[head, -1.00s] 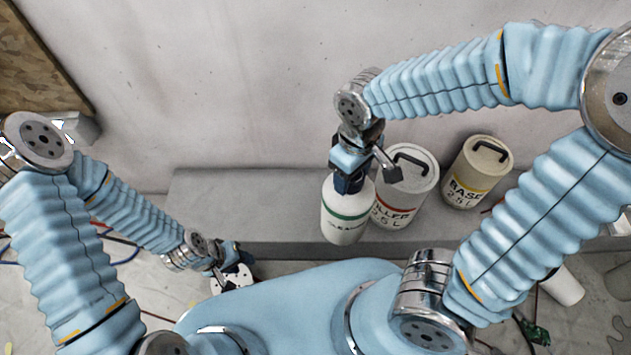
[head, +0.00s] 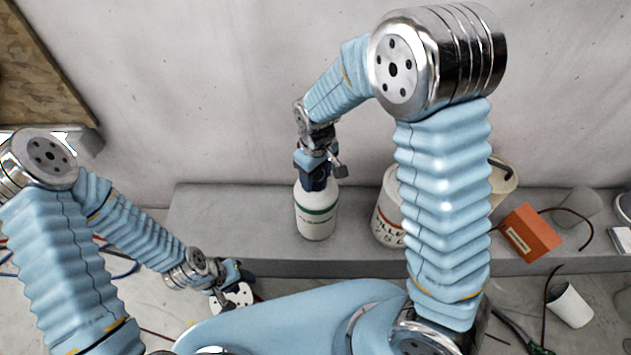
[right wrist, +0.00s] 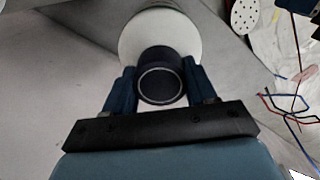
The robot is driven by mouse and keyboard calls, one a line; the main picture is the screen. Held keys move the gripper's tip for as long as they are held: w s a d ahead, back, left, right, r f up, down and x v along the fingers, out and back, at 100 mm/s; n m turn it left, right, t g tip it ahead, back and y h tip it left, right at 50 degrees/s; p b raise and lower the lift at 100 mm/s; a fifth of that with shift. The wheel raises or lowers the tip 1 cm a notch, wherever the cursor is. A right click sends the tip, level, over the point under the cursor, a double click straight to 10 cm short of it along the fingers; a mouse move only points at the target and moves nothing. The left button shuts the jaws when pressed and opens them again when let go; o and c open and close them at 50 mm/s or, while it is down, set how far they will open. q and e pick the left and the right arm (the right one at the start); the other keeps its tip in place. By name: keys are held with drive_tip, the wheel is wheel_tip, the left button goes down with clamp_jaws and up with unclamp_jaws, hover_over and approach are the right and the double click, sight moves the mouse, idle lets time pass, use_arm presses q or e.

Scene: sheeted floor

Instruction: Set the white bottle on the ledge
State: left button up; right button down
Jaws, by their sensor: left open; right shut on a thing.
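The white bottle (head: 316,216) with a green band and dark cap is upright over the grey ledge (head: 240,213), left of the canisters. I cannot tell whether its base touches the ledge. My right gripper (head: 316,184) is shut on its dark cap from above. In the right wrist view the fingers (right wrist: 158,88) sit on both sides of the cap (right wrist: 160,80), with the white bottle body (right wrist: 160,35) beyond. My left gripper (head: 236,284) is open, low in front of the ledge, by a white disc with holes (head: 240,297).
A filler canister (head: 388,218) stands on the ledge, right of the bottle, partly hidden by my right arm. Another canister (head: 504,180), an orange box (head: 530,233) and a grey cup (head: 580,205) are further right. The ledge's left part is clear. A white cup (head: 570,305) lies on the floor.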

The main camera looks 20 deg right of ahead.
drive_tip(key=shift+w+a+f, duration=0.1)
drive_tip(key=shift+w+f, duration=0.05)
drive_tip(key=shift+f, duration=1.5)
drive_tip(key=shift+f+b, duration=0.2)
drive_tip(key=shift+b, duration=0.15)
drive_tip(key=shift+c, duration=1.8)
unclamp_jaws()
drive_tip(key=shift+r+p, duration=0.3)
wheel_tip(320, 180, up, 12)
drive_tip(key=shift+f+p, duration=0.1)
drive_tip(key=shift+p, duration=0.4)
